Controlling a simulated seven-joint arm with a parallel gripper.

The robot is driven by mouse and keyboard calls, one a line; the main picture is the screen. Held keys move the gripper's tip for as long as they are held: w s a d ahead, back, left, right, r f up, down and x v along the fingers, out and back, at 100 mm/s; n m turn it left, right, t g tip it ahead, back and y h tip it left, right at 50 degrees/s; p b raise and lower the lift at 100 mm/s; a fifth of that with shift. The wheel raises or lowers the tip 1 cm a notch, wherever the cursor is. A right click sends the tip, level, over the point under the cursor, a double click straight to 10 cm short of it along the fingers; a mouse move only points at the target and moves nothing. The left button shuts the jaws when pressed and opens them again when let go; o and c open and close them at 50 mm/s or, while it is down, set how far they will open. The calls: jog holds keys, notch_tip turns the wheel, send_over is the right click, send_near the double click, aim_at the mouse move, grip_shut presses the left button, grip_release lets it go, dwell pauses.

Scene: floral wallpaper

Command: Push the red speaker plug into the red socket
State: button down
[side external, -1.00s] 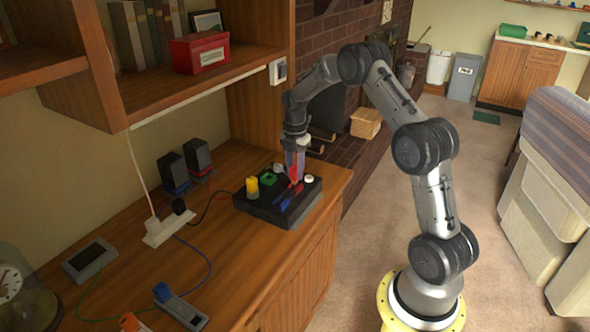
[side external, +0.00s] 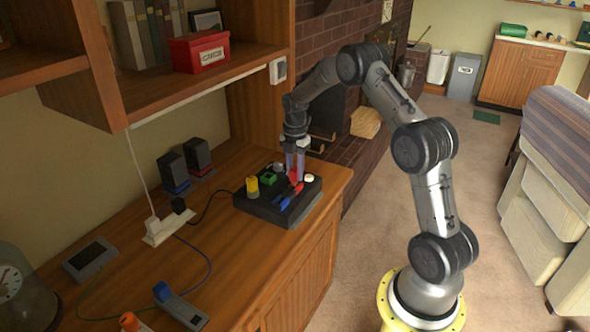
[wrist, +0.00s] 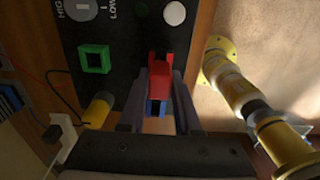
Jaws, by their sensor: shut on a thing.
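The black box (side external: 262,209) lies on the wooden desk, with coloured sockets and parts on its top. My gripper (side external: 294,172) points down over its right half. Its fingers are shut on the red speaker plug (side external: 294,175). In the wrist view the red plug (wrist: 160,72) sits between the two dark fingers of my gripper (wrist: 160,88), with a blue part (wrist: 156,107) just behind it. The plug's far end is at or close above the box top; I cannot tell whether it is inside the red socket.
A green square socket (wrist: 95,58) and a yellow plug (side external: 252,186) are left of my gripper. A white button (wrist: 174,13) is on the box's far side. Two black speakers (side external: 197,155), a white power strip (side external: 158,232) and cables lie to the left.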

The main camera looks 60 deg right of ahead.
aim_at(295, 168)
jog(key=shift+f, duration=0.9)
jog(key=c, duration=0.5)
grip_release()
jog(key=shift+r, duration=0.1)
notch_tip(295, 168, up, 14)
jog(key=shift+f, duration=0.15)
